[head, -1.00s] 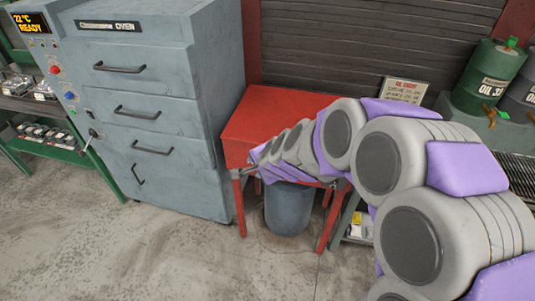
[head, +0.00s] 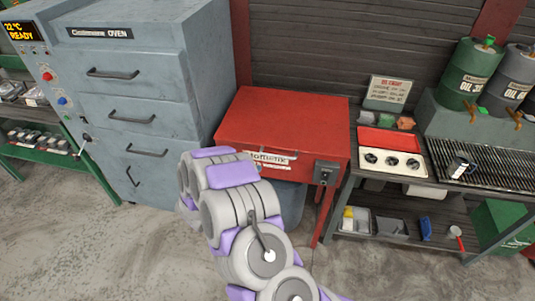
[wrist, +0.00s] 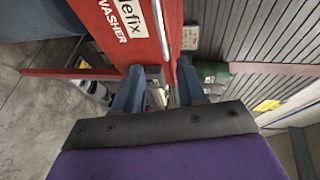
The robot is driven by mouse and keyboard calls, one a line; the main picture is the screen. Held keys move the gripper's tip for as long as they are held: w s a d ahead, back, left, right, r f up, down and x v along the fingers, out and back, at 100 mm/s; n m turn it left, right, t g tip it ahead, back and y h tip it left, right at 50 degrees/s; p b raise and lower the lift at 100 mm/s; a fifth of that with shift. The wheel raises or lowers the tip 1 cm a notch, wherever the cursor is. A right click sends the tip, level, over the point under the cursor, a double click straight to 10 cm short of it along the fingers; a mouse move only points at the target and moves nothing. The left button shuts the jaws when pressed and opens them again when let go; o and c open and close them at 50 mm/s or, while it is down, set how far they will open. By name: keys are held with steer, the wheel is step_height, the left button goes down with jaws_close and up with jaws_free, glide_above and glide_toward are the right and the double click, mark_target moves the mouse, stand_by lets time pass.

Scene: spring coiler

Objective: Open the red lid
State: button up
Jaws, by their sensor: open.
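The red lid (head: 285,118) lies flat and closed on top of a red washer cabinet that stands on red legs. In the wrist view, the washer's red front (wrist: 120,35) with its white label fills the upper middle, turned sideways, and a pale metal bar (wrist: 165,25) runs along its edge. My gripper (wrist: 160,88) has its two blue fingers apart, with the end of the red edge showing between and just beyond them. I cannot tell whether they touch it. In the head view, my arm hides the gripper and the washer's front left corner.
A grey oven (head: 150,110) stands close on the left of the washer. On the right is a bench with a red-and-white tray (head: 390,158), a sign (head: 388,92), a grille and oil drums (head: 467,75). A blue-grey bin (head: 291,203) sits under the washer. The floor in front is clear.

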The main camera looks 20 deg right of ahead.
steer(key=b+x, duration=0.2)
steer(key=x, duration=1.5)
steer(key=shift+d, duration=0.3)
steer(key=shift+s, duration=0.1)
steer(key=shift+s, duration=0.1)
jaws_close()
steer(key=shift+f, duration=0.1)
